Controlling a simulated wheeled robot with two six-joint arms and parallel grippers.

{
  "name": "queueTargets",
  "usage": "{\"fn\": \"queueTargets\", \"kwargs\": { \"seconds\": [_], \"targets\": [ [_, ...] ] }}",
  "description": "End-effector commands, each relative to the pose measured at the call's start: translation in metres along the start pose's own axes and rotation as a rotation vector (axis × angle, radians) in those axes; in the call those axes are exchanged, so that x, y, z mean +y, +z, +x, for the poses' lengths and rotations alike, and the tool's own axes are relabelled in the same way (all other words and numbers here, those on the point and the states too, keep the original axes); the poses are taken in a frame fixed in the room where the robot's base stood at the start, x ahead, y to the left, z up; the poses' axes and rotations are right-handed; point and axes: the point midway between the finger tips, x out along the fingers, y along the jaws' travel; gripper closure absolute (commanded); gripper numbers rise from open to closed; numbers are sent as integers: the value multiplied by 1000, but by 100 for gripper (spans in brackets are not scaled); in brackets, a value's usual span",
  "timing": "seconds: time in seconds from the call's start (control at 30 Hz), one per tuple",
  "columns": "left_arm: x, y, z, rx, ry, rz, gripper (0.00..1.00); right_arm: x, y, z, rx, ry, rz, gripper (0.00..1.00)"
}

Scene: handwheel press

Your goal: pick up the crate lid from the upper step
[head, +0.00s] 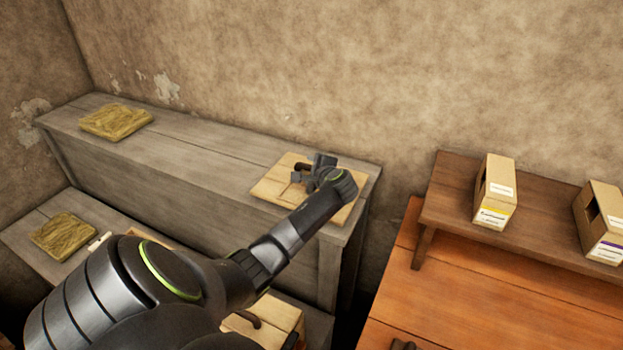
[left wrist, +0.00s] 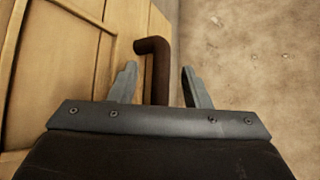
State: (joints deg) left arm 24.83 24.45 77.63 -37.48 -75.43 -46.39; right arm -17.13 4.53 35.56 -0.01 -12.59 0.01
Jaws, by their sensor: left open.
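The crate lid (head: 268,187) is a flat pale wooden board lying on the right end of the grey upper step (head: 205,160). It carries a dark brown handle (head: 302,166), partly hidden by my left gripper (head: 308,171). In the left wrist view the lid (left wrist: 60,70) fills the left side. There the bent handle (left wrist: 158,75) stands between the two fingers of the left gripper (left wrist: 159,74). The fingers are open, with a gap visible on each side of the handle. My left arm hides part of the lid. My right gripper is not seen.
Straw-coloured mats lie on the upper step's left end (head: 116,121) and on the lower step (head: 63,236). A pale wooden piece with a brown handle (head: 278,318) sits below. Open boxes (head: 495,190) (head: 602,220) stand on a brown shelf at right. A wall (head: 300,70) rises behind.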

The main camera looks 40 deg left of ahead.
Motion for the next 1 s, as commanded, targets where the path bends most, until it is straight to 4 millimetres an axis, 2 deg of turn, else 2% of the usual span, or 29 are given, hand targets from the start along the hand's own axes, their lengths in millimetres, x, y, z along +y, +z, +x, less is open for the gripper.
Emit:
{"fn": "queueTargets", "kwargs": {
  "seconds": [0.1, 0.43, 1.0],
  "targets": [
    [0, 0, 0, 0, 0, 0, 58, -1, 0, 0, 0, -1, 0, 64],
    [0, 0, 0, 0, 0, 0, 100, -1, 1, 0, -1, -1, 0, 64],
    [1, 0, 0, 0, 2, 1, 100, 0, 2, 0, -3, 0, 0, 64]
  ]
}}
